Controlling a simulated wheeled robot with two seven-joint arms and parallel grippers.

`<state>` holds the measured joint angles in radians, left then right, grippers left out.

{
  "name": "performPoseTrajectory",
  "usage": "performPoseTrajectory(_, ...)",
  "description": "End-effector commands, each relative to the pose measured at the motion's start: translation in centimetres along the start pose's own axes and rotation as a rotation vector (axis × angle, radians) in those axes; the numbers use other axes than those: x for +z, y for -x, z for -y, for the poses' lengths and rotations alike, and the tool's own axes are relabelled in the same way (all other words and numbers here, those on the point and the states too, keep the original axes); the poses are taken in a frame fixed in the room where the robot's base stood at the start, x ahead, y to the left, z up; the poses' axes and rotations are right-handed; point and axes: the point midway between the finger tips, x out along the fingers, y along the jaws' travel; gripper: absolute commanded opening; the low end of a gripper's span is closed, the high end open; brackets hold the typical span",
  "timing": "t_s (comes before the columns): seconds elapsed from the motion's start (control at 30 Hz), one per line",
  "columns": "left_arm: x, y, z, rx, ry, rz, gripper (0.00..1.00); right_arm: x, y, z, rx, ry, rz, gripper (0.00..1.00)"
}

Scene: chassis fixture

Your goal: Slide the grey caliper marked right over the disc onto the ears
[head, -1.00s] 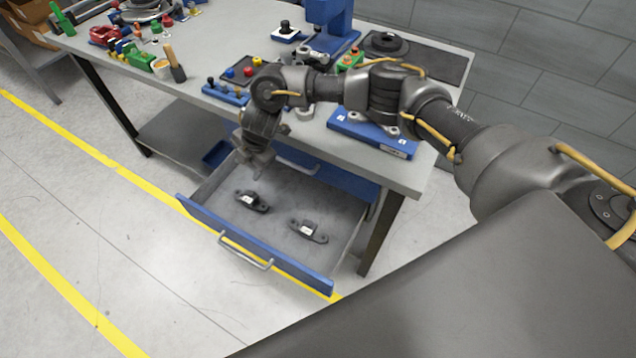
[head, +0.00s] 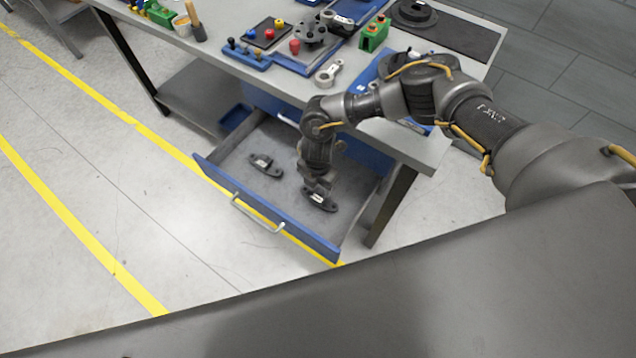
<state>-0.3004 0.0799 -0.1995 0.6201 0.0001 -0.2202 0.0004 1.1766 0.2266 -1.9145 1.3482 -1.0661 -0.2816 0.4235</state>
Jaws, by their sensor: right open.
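Two dark grey calipers with small white labels lie in the open drawer. One caliper (head: 266,164) is left of the middle, and the other caliper (head: 321,202) is to its right. The labels are too small to read, so I cannot tell which is marked right. My right gripper (head: 317,188) is open and points down at the right-hand caliper, partly covering it. I cannot tell whether the fingers touch it. A dark round disc (head: 413,12) lies on the black mat at the back right of the bench. My left gripper is not in view.
The blue-fronted drawer (head: 262,208) hangs open below the grey bench (head: 230,50). A blue fixture (head: 370,78) is mostly hidden behind my right arm.

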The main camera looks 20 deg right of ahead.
Motion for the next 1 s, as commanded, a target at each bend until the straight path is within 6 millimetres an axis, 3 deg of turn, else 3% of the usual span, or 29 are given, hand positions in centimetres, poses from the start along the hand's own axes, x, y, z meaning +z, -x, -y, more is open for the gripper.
performPoseTrajectory(0.2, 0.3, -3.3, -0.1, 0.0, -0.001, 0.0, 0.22, 0.0, -3.5, 0.0, 0.0, 0.0, 0.0, 0.53)
performPoseTrajectory(0.43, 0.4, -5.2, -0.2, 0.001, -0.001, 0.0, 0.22, 0.0, -6.0, -0.1, 0.001, -0.003, 0.0, 0.53)
performPoseTrajectory(1.0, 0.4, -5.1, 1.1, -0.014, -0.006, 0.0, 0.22, 0.0, -6.4, -0.1, 0.001, -0.003, -0.001, 0.53)
